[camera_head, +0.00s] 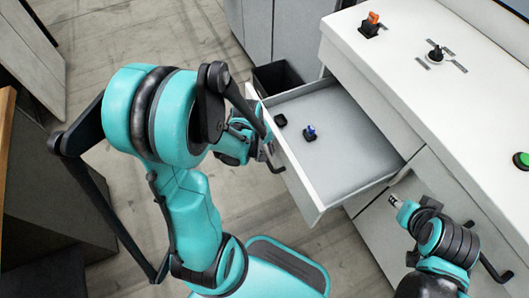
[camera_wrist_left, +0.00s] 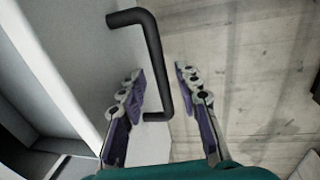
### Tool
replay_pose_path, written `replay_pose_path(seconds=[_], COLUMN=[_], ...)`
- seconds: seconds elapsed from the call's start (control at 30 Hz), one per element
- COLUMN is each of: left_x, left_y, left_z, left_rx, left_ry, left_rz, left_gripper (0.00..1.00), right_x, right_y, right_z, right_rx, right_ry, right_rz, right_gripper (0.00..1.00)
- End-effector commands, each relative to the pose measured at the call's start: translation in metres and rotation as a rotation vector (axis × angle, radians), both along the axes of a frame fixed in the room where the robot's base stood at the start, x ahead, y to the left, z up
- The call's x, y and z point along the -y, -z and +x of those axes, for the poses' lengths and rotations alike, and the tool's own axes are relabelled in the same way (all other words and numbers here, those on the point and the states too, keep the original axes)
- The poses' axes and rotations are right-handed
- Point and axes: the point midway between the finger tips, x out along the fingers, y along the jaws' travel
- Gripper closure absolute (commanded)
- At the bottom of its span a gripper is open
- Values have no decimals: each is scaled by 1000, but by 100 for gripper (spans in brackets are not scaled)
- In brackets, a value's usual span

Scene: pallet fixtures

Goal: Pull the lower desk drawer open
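A desk drawer (camera_head: 352,132) stands pulled out from the white desk (camera_head: 462,135). My left gripper (camera_wrist_left: 158,75) is open at the handle; the bar runs between the two fingers, with a gap to the right finger. Contact with the left finger is unclear. In the head view my left arm partly hides the handle and gripper. My right gripper (camera_head: 395,201) is near the desk front, right of the drawer; its fingers are too small to judge.
Small black and blue parts (camera_head: 310,132) lie in the drawer. An orange switch (camera_head: 370,24), a black joystick (camera_head: 436,54) and a green button (camera_head: 521,160) are on the desk top. A dark bin (camera_head: 277,77) stands behind the drawer. Floor left of the drawer front is open.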

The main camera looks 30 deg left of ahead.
Motion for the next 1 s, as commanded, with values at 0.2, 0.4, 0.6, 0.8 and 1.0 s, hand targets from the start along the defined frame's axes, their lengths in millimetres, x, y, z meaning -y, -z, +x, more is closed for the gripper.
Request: replay_pose_path(seconds=[0.2,0.4,0.6,0.8,1.0], left_x=[0,-1,-4,-9,-12], left_y=[0,-9,-39,-77,-105], left_z=[0,-1,-6,-12,-16], left_rx=[0,1,0,0,0], left_ry=[0,-1,-1,-1,-1], left_rz=[0,-1,0,0,0], left_gripper=[66,66,66,66,66], right_x=[0,0,0,0,0], right_y=[0,0,0,0,0], right_z=[0,0,0,0,0], right_rx=[0,0,0,0,0], right_ry=[0,0,0,0,0], right_rz=[0,0,0,0,0], right_gripper=[60,60,60,60,60])
